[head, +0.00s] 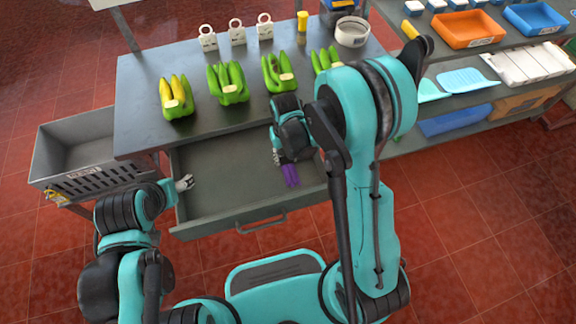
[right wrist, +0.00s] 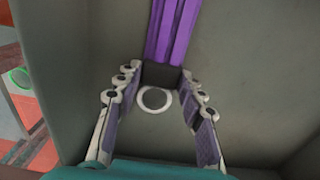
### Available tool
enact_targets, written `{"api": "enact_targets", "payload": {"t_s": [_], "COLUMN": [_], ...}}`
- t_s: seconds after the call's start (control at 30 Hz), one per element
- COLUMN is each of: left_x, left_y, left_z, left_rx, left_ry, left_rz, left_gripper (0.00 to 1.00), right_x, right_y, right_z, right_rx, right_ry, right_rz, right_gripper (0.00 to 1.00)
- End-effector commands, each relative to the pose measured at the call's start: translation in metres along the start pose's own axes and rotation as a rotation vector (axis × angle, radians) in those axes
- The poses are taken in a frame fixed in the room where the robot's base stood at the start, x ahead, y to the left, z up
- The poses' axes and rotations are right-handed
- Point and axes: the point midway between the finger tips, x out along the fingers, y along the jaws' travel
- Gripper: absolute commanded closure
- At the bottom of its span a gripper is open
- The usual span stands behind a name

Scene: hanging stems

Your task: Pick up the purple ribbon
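The purple ribbon (head: 291,176) lies in the open drawer (head: 215,200), just in front of my right gripper (head: 283,157). In the right wrist view the ribbon (right wrist: 174,30) runs from the top edge down to a dark block (right wrist: 162,75) between the fingertips of my right gripper (right wrist: 161,80). The two fingers stand apart, one on each side of the block. I cannot tell whether they touch it. My left gripper (head: 185,183) is at the drawer's left side, away from the ribbon; its fingers are too small to read.
Banana bunches (head: 228,83) stand in a row on the grey table (head: 140,110) above the drawer. Padlocks (head: 237,32) and a round tin (head: 352,32) are behind them. A grey crate (head: 75,150) is at the left, a shelf with trays (head: 468,29) at the right. The drawer's left part is clear.

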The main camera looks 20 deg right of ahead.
Motion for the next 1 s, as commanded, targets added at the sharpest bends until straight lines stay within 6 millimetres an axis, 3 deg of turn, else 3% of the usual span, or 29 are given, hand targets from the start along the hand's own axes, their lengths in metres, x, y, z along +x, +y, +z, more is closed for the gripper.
{"api": "enact_targets", "payload": {"t_s": [0.37, 0.57, 0.67, 1.0], "left_x": [-0.001, -0.010, -0.018, -0.038], "left_y": [0.000, 0.000, 0.000, 0.000], "left_z": [-0.001, -0.007, -0.013, -0.027], "left_rx": [0.000, 0.000, 0.000, 0.000], "left_ry": [0.000, 0.000, 0.000, 0.000], "left_rz": [0.000, 0.000, 0.000, 0.000], "left_gripper": [0.37, 0.37, 0.37, 0.37], "right_x": [-0.003, -0.024, -0.043, -0.086], "right_y": [0.000, 0.000, 0.000, 0.061], "right_z": [0.000, 0.000, 0.000, 0.037], "right_rx": [0.000, 0.000, 0.000, 0.006], "right_ry": [0.000, 0.000, 0.000, 0.000], "right_rz": [0.000, 0.000, 0.000, 0.000], "right_gripper": [0.78, 0.78, 0.78, 0.78]}}
